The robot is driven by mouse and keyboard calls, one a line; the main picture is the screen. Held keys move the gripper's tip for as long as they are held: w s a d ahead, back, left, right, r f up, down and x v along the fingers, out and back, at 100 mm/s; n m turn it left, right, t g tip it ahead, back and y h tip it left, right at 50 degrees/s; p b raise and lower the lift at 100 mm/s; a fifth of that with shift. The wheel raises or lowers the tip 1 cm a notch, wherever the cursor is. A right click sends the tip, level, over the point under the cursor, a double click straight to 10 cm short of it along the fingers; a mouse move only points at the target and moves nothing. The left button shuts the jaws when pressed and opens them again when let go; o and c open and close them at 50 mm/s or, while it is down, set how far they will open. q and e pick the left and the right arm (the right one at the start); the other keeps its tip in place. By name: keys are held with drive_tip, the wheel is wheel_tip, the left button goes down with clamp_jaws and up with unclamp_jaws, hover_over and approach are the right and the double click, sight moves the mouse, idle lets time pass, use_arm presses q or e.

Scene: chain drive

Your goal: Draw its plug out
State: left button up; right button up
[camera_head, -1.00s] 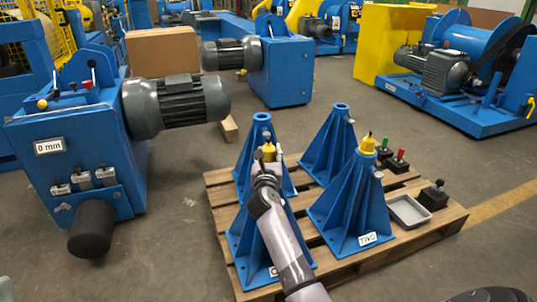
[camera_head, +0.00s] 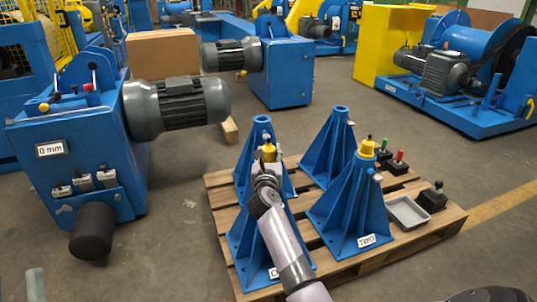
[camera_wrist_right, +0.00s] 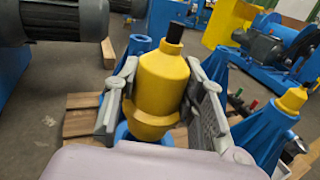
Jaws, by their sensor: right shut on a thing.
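A yellow plug with a black top (camera_wrist_right: 163,88) stands between the fingers of my right gripper (camera_wrist_right: 160,98). In the head view the plug (camera_head: 268,152) shows above the front left blue stand (camera_head: 246,238), and my right gripper (camera_head: 267,170) is shut on it. The gripper and wrist hide its lower end and the stand's top, so I cannot tell how far it sits in the stand. A second yellow plug (camera_head: 366,149) sits on the stand labelled TWO (camera_head: 349,205). A pale tip at the lower left, perhaps my left gripper (camera_head: 35,284), shows too little to tell its state.
Two more blue stands (camera_head: 262,140) (camera_head: 331,150) without plugs stand behind on the wooden pallet (camera_head: 408,236). A grey tray (camera_head: 408,213) and black blocks with handles (camera_head: 433,198) lie at its right. A blue machine with a motor (camera_head: 175,105) stands at the left.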

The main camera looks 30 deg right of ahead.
sight(268, 148)
drive_tip(key=shift+r+p, duration=0.4)
drive_tip(key=shift+r, duration=0.05)
drive_tip(key=shift+r+p, duration=0.35)
drive_tip(key=shift+p, duration=0.05)
drive_tip(key=shift+r+p, duration=0.35)
drive_tip(key=shift+p, duration=0.05)
use_arm(q)
drive_tip(key=w+f+g+y, duration=0.3)
drive_tip(key=f+g, duration=0.5)
drive_tip(key=f, duration=0.5)
drive_tip(key=shift+w+a+p, duration=0.35)
drive_tip(key=shift+w+a, duration=0.05)
drive_tip(key=shift+w, duration=0.05)
use_arm(e)
drive_tip(key=shift+r, duration=0.35)
